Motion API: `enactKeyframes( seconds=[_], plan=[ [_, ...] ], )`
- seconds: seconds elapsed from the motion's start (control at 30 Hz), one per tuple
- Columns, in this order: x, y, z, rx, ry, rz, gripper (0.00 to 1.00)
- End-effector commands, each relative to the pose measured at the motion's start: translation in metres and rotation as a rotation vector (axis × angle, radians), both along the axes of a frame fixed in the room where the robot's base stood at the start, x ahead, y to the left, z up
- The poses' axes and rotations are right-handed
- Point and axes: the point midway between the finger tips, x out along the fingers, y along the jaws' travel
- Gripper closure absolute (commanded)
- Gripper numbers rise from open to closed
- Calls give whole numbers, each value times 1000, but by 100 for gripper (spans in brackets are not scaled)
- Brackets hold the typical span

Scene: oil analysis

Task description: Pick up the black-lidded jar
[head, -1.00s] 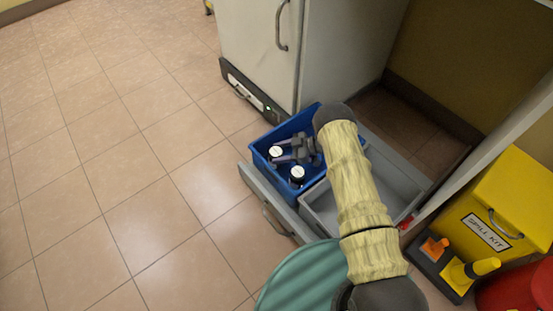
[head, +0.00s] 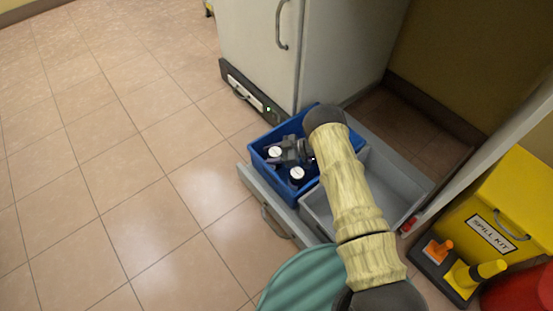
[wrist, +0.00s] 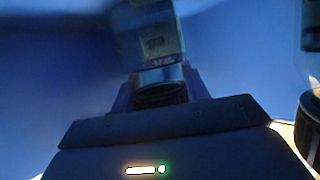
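Two jars with white-topped dark lids stand in a blue bin, the rear one (head: 274,152) and the front one (head: 297,174). My gripper (head: 282,156) is low inside the bin, close beside these jars. In the dark wrist view, a labelled jar (wrist: 152,38) is straight ahead, its dark ribbed lid (wrist: 160,90) near the gripper's front. Finger-like parts flank that lid, but contact cannot be made out. A second jar's black lid (wrist: 309,118) shows at the right edge. Which head-view jar is the central one is unclear.
The blue bin (head: 262,178) sits in an open grey drawer next to a grey tray (head: 318,211). The bin walls are close around my gripper. A white cabinet (head: 262,50) stands behind. A yellow spill kit (head: 510,205) is at right. The left floor is clear.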

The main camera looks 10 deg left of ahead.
Motion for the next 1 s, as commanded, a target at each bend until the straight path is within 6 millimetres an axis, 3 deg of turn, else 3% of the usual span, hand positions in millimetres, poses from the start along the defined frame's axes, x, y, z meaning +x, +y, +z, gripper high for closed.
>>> enactKeyframes(
  seconds=[0.37,0.57,0.8,1.0],
  plan=[
    [0,-2,2,-6,1,-2,82],
    [0,-2,29,-3,0,-2,82],
    [0,-1,74,-3,0,-1,82],
    [0,-1,97,-3,0,-1,82]
  ],
)
